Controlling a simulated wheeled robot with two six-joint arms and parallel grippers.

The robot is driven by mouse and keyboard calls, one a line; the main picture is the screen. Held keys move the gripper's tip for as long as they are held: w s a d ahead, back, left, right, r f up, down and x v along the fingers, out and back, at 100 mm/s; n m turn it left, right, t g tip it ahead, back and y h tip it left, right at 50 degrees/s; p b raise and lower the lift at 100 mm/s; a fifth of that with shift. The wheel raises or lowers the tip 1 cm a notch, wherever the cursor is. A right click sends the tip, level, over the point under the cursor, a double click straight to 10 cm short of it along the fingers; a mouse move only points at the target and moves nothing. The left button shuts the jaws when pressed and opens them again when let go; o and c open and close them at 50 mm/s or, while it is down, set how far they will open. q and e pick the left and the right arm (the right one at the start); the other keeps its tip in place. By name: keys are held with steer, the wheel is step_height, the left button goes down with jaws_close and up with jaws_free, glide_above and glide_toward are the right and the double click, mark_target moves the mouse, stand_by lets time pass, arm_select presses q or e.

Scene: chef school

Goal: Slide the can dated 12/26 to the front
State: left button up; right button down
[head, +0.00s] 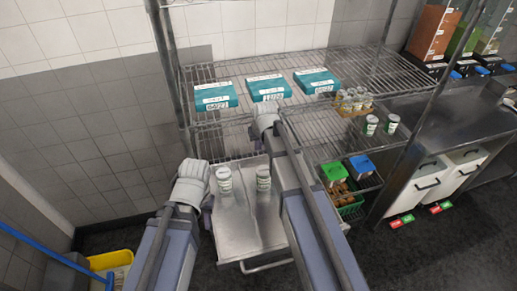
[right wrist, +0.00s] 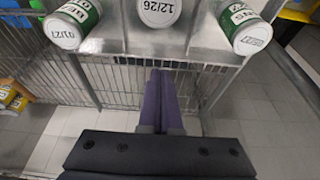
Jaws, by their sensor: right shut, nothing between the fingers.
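In the right wrist view the can dated 12/26 (right wrist: 159,10) is at the top middle, its pale lid cut by the picture's edge. A green-labelled can dated 01/27 (right wrist: 70,26) is on its left and another green-labelled can (right wrist: 246,28) on its right. My right gripper (right wrist: 162,73) is shut and empty, its fingers apart from the 12/26 can. In the head view my right gripper (head: 264,122) is by the wire shelving. Dates are unreadable there.
Behind is a wire shelf (head: 235,72) with several teal boxes (head: 268,90). A yellow bucket (head: 108,261) is at lower left.

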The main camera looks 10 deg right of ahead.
mark_target(263, 178)
steer(key=b+x, duration=0.8)
steer(key=x, duration=0.1)
steer(key=s, duration=0.3)
steer(key=s+p, duration=0.1)
steer(key=shift+s+d+r, duration=0.15)
steer(key=shift+r, duration=0.2)
steer(key=shift+s, duration=0.1)
